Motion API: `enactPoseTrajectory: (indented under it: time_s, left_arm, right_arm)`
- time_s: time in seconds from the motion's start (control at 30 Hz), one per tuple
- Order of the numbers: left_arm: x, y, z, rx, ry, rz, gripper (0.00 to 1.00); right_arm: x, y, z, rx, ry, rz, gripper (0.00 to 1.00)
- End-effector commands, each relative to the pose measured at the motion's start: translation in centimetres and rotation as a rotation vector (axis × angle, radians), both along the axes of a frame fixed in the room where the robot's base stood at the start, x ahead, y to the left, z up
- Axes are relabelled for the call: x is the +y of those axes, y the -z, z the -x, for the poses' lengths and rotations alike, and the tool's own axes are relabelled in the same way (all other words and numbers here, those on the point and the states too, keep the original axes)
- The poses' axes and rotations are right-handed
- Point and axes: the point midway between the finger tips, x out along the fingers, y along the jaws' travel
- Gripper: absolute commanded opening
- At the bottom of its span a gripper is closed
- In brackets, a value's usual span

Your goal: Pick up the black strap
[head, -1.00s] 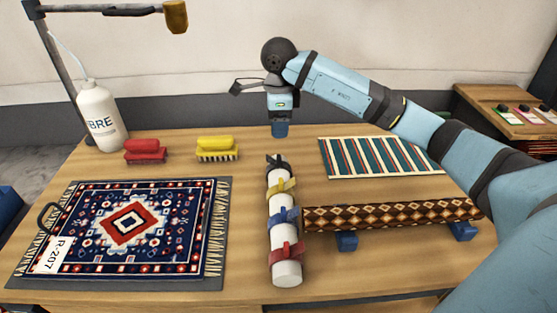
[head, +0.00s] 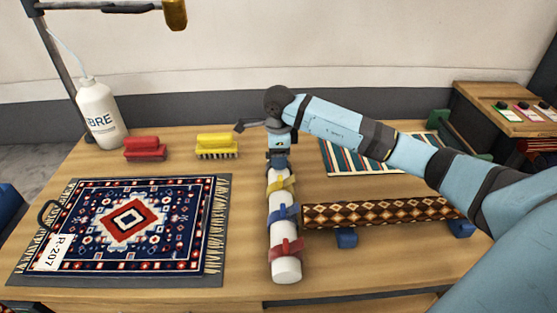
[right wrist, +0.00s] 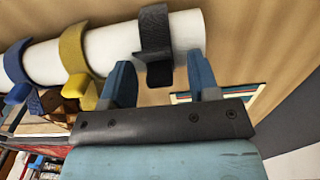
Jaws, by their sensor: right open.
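The black strap (right wrist: 155,45) is wrapped around the far end of a white roll, and its loose tab hangs toward my gripper in the right wrist view. In the head view my right gripper covers most of the strap. My right gripper (right wrist: 162,83) is open, with one blue finger on either side of the strap's tab; whether they touch it I cannot tell. In the head view the right gripper (head: 278,160) is at the far end of the white roll (head: 286,270). My left gripper is not in view.
Yellow (head: 281,184), blue (head: 284,214) and red (head: 286,248) straps circle the same roll. A rolled brown rug (head: 380,213) lies right of it on blue blocks. A patterned rug (head: 125,225) lies left. Red (head: 145,149) and yellow (head: 217,146) brushes stand behind.

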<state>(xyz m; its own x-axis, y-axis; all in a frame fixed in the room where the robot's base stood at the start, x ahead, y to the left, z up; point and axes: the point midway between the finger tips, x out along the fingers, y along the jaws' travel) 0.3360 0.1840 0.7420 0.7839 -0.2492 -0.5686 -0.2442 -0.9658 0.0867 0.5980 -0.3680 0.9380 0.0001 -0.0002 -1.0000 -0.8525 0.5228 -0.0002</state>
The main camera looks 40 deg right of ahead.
Motion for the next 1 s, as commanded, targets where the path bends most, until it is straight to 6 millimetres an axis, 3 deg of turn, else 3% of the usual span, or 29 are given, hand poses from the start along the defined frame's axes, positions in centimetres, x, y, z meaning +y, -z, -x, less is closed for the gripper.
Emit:
enactPoseTrajectory:
  time_s: [0.1, 0.3, 0.33, 0.73, 1.0]
  left_arm:
    - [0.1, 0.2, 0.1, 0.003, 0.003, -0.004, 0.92]
    - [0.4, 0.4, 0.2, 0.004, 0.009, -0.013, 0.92]
    - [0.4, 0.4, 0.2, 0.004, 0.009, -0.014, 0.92]
    - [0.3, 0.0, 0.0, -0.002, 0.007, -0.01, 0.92]
    - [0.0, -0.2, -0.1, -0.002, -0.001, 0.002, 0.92]
  right_arm:
    - [0.0, -0.1, 0.0, 0.0, 0.0, 0.0, 0.55]
    - [0.0, 0.0, 0.0, 0.0, 0.0, 0.0, 0.09]
    - [0.0, -0.1, 0.0, 0.0, 0.0, 0.0, 0.07]
    - [0.0, -0.7, 0.0, -0.001, 0.0, 0.0, 0.07]
    - [0.0, -4.8, -0.1, -0.005, -0.001, 0.0, 0.07]
